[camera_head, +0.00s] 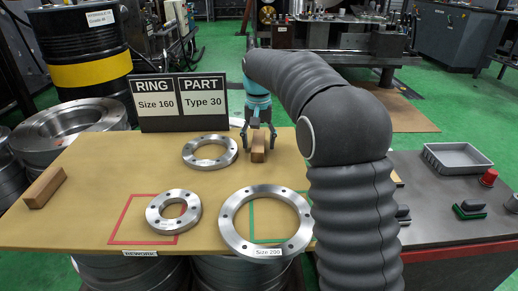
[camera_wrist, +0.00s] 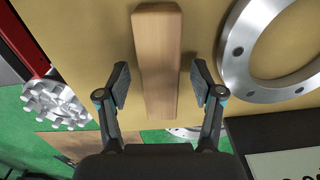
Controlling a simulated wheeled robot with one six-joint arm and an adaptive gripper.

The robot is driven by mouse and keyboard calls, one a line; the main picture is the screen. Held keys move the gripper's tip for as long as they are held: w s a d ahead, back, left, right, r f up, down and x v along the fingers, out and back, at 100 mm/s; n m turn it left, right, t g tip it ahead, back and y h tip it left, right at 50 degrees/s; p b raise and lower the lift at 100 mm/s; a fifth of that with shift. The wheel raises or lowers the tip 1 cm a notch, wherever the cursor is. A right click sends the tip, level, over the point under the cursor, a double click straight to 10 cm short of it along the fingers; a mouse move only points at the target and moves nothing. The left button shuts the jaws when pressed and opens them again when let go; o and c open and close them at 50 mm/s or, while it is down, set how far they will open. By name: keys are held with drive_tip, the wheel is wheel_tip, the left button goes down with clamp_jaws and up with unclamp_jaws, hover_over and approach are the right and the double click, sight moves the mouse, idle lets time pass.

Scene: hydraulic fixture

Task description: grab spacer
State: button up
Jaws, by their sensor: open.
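A brown wooden block, likely the spacer (camera_head: 258,150), lies near the back edge of the tan table. My gripper (camera_head: 258,142) is over it with its fingers apart, one on each side. In the wrist view the same block (camera_wrist: 157,50) runs lengthwise between the two open fingers of my gripper (camera_wrist: 160,82). A gap shows on both sides, so neither finger appears to touch it. A second wooden block (camera_head: 44,187) lies at the table's left edge, far from my gripper.
A steel ring (camera_head: 190,154) lies left of the nearer block; it also shows in the wrist view (camera_wrist: 233,65). A small ring (camera_head: 155,218) and a large ring (camera_head: 232,234) lie in front. A sign (camera_head: 180,123) stands at the back. A grey bin (camera_head: 458,160) sits right.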

drive_tip(key=shift+f, duration=0.2)
drive_tip(key=c, duration=1.3)
drive_tip(key=shift+r, duration=0.1)
clamp_jaws()
